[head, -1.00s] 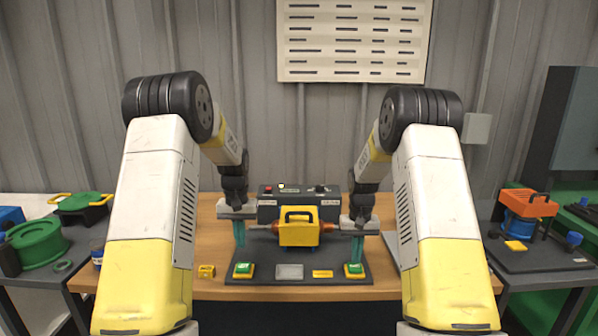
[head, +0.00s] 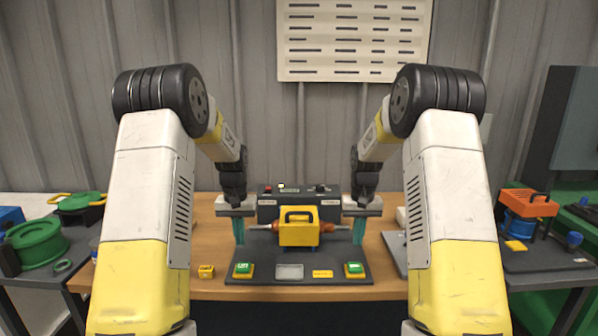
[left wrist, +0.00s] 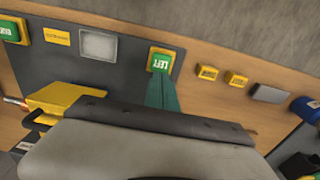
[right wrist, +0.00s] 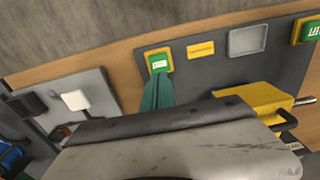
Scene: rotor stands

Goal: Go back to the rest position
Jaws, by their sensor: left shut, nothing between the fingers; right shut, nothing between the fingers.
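My left gripper (head: 239,241) is shut and empty. Its teal fingers point down above the left part of the dark station plate, left of the yellow housing (head: 298,232). My right gripper (head: 358,241) is also shut and empty, pointing down right of the housing. The fingers also show near the green LEFT button (left wrist: 160,61) in the left wrist view and near the other green button (right wrist: 158,62) in the right wrist view. The housing has a black handle, and orange parts with a metal shaft show at its sides. Neither gripper holds it.
The dark station plate (head: 257,252) lies on the wooden table (head: 203,240), with a grey control box (head: 268,212) at its back. Side tables hold a green reel (head: 36,243) at left and an orange-topped blue item (head: 527,204) at right. A small yellow block (head: 206,271) sits left of the plate.

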